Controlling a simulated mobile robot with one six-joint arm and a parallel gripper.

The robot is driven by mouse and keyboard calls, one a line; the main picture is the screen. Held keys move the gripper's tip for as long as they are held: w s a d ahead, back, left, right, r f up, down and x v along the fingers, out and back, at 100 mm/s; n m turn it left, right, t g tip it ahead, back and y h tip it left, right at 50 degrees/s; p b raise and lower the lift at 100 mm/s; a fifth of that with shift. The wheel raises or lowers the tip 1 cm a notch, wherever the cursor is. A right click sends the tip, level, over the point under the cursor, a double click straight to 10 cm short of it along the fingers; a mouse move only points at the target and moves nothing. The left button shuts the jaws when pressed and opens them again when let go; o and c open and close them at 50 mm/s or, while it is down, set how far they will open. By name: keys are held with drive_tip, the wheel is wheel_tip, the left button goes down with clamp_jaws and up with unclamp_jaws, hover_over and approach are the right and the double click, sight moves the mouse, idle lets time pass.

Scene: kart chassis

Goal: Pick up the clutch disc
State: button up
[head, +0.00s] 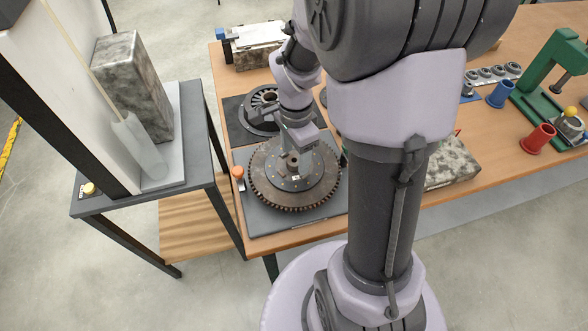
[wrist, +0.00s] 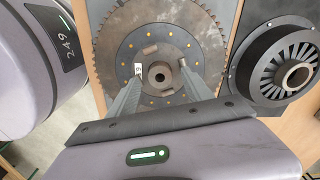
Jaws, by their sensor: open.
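The clutch disc (head: 312,180) is a round grey plate with gold rivets and a raised central hub. It lies flat on a large brown toothed flywheel (head: 262,192) near the table's front left. In the wrist view the clutch disc (wrist: 150,35) fills the top middle, with the flywheel's toothed rim (wrist: 107,32) around it. My gripper (head: 293,153) is above the disc, pointing down. In the wrist view its two open fingers (wrist: 161,76) lie to the left and right of the hub. Whether the fingertips touch the disc cannot be told. Nothing is held.
A dark finned pressure plate (head: 262,107) sits behind the flywheel; it shows at right in the wrist view (wrist: 268,75). A grey block (head: 455,165) lies right. Red (head: 539,139) and blue (head: 502,94) cups and a green press (head: 540,80) stand further right.

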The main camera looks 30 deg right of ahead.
drive_tip(key=shift+f, duration=0.55)
drive_tip(key=shift+r, duration=0.15)
drive_tip(key=shift+c, duration=0.7)
clamp_jaws()
